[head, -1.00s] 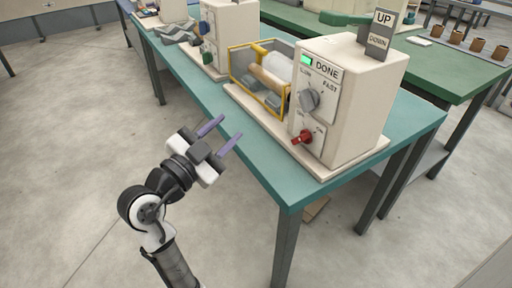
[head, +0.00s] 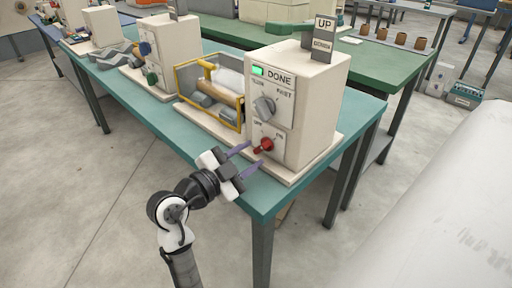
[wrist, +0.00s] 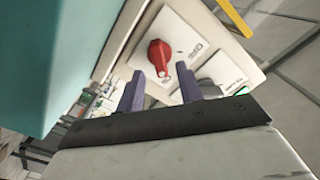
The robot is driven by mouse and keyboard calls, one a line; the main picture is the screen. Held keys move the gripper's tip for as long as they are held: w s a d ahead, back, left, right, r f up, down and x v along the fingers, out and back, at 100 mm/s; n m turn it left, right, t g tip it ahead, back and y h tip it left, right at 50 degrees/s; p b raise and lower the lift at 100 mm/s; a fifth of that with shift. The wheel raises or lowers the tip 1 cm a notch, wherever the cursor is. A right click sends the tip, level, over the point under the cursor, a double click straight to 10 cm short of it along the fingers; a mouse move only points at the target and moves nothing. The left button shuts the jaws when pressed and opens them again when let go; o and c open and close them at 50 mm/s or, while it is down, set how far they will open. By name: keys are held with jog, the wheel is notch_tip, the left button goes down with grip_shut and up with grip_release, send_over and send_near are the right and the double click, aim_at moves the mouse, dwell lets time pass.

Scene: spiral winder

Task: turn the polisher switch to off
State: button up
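The red switch (head: 265,145) is on the lower front panel of the cream machine (head: 318,108), whose green-lit display reads DONE. It also shows in the wrist view (wrist: 160,56), just beyond the fingertips. Small labels sit above it; I cannot tell which one it points to. My gripper (head: 245,158) is open, its two purple fingers reaching towards the switch from the left. In the wrist view my gripper (wrist: 159,84) has a finger on either side of the line to the switch. Nothing is between the fingers, and they look apart from the switch.
A grey dial (head: 265,107) is above the switch. A yellow-framed guard (head: 180,84) around a pale roller adjoins the machine on the left. The teal table's edge (head: 258,203) runs below my gripper. Another machine (head: 165,50) stands farther left. The floor in front is clear.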

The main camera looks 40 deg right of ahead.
aim_at(259, 149)
jog(key=shift+w+d, duration=0.1)
jog(key=shift+d, duration=1.45)
jog(key=shift+c, duration=0.2)
grip_shut()
